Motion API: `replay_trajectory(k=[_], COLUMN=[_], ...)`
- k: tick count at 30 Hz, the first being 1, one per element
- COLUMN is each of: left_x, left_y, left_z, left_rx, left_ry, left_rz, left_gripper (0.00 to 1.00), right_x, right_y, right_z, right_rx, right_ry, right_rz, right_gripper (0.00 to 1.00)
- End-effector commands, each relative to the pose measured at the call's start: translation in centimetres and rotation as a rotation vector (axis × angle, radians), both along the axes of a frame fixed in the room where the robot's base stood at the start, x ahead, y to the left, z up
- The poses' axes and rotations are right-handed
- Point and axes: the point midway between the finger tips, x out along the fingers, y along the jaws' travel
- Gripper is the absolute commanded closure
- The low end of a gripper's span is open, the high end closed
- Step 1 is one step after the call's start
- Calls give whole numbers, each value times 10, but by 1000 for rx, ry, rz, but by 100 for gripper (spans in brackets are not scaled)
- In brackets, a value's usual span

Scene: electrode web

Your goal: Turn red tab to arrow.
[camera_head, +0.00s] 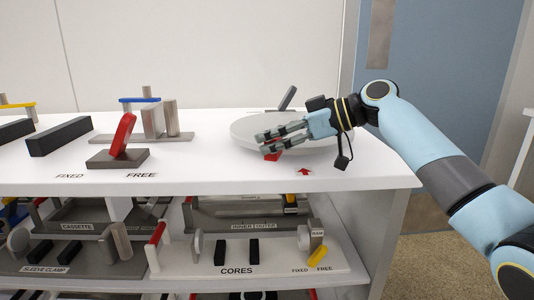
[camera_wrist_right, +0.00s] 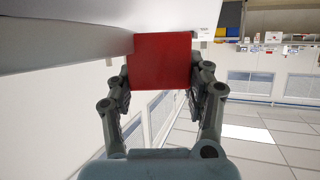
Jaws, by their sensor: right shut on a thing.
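The red tab shows as a small red patch (camera_head: 272,156) at the front rim of the round white disc (camera_head: 245,130) on the white bench top. In the right wrist view the red tab (camera_wrist_right: 162,62) is a flat red square between the fingers. My right gripper (camera_head: 266,143) reaches in from the right over the front of the disc and is shut on the red tab. A red arrow mark (camera_head: 304,171) lies on the bench top, right of the tab and nearer the front edge. My left gripper is not in view.
Left of the disc stand a grey fixture with a blue bar (camera_head: 140,100) and a red lever on a dark base (camera_head: 118,158), labelled FIXED and FREE. A dark tilted lever (camera_head: 288,97) stands behind the disc. Lower shelves hold several fixtures.

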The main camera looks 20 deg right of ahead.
Motion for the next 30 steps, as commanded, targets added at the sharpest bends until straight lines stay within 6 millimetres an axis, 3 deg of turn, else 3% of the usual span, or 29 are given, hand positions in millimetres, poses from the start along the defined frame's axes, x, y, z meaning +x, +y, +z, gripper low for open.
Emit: replay_trajectory(k=[1,8,12,18,30], left_x=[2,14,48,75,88], left_y=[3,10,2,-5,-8], left_z=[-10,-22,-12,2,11], left_rx=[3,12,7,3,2], left_ry=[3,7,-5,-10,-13], left_rz=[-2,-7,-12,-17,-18], left_gripper=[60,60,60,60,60], right_x=[-1,-13,-18,-22,-24], right_y=[-7,-30,-41,-53,-59], right_z=[-8,-5,-4,-2,0], right_rx=[-5,-3,-3,-2,-2], right_ry=[2,1,2,1,1], right_rz=[39,204,273,340,373], right_gripper=[100,100,100,100,100])
